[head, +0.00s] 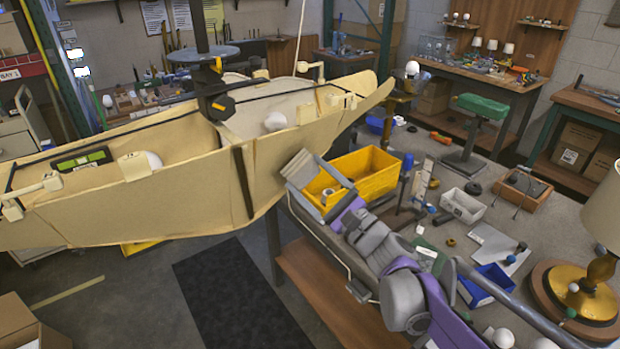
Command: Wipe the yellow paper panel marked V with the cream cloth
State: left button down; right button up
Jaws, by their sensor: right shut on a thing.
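A large pale-yellow paper lamp body (130,205) with dark seams hangs across the left and middle of the head view. No V mark is readable, so I cannot tell which panel bears it. My right gripper (305,178) is at the lamp's right-hand lower side, just in front of the paper. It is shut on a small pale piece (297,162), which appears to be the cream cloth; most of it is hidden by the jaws. I cannot tell whether the cloth touches the paper. My left gripper is out of view.
A yellow bin (375,185) stands on the workbench right beside my right arm. Small parts, a white tray (463,205), a blue bin (486,284) and a brass table lamp (585,285) crowd the bench. A dark mat (240,300) lies on open floor below.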

aim_at(319, 167)
jog(key=shift+x, duration=0.9)
jog(key=shift+w+d+p, duration=0.4)
jog(key=shift+w+d, duration=0.95)
jog(key=shift+w, duration=0.05)
jog(key=shift+w+r, duration=0.1)
